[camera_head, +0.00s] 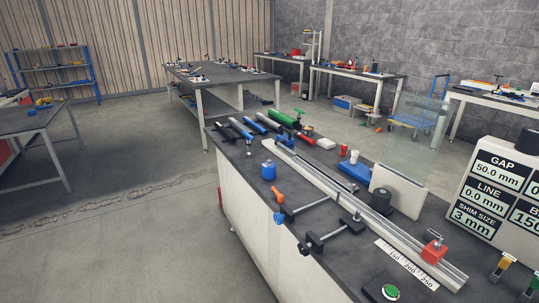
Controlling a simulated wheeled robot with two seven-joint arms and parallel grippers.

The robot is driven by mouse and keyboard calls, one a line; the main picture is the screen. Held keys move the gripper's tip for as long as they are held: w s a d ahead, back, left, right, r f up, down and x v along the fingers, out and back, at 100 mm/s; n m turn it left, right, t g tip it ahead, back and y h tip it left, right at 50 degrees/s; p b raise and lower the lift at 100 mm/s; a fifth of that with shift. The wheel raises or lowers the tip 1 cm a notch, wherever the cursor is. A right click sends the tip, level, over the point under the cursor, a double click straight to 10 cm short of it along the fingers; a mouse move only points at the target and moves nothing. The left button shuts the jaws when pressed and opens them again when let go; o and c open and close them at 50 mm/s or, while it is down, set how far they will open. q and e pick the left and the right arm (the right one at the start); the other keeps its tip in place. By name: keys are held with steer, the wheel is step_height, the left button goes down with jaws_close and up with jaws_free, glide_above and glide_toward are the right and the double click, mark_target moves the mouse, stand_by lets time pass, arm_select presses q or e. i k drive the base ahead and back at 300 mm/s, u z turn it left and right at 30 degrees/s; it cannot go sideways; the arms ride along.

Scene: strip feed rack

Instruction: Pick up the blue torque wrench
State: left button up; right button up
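Several long bar-shaped tools lie side by side at the far end of the near workbench (237,165). One of them is a blue and dark tool (268,121), lying between a dark one and a green one. A second bar with blue on it (255,125) lies just left of it. The tools are small here, and I cannot tell which is the blue torque wrench. Neither of my grippers is in view.
A long metal rail (345,195) runs along the bench, with a red block (433,252) on it. Open floor (110,225) lies left.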

mark_target(248, 155)
steer(key=u, duration=0.55)
steer(key=k, duration=0.8)
steer(key=u, duration=1.05)
steer(key=k, duration=0.5)
steer(key=u, duration=0.15)
steer(key=i, duration=2.05)
steer(key=z, duration=0.65)
steer(key=i, duration=1.65)
steer(key=z, duration=1.95)
steer(key=i, duration=1.1)
steer(key=u, duration=0.55)
